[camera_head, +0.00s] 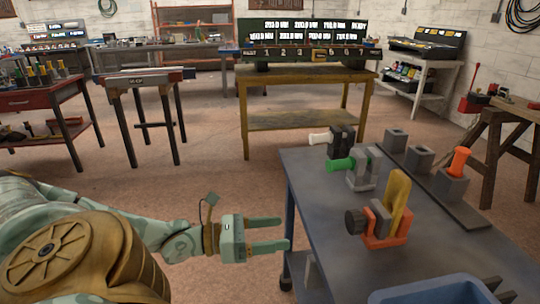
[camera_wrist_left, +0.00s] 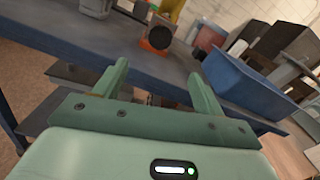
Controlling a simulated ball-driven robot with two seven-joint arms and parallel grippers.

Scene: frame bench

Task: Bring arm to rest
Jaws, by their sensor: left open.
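My left gripper (camera_head: 268,234) is open and empty in the head view, with its two fingers pointing right toward the bench. It is over the floor, just left of the blue-grey bench (camera_head: 322,232), apart from it. In the left wrist view the open fingers of my left gripper (camera_wrist_left: 160,85) point toward the bench edge, with nothing between them. My left arm comes in from the lower left. My right gripper is in neither view.
On the bench stand an orange clamp with a yellow piece (camera_head: 395,200), a grey clamp with a green handle (camera_head: 362,168), a dark clamp with a white handle (camera_head: 341,140) and a row of grey blocks (camera_head: 420,158). A blue bin (camera_head: 440,292) is at the near edge. Open floor lies left.

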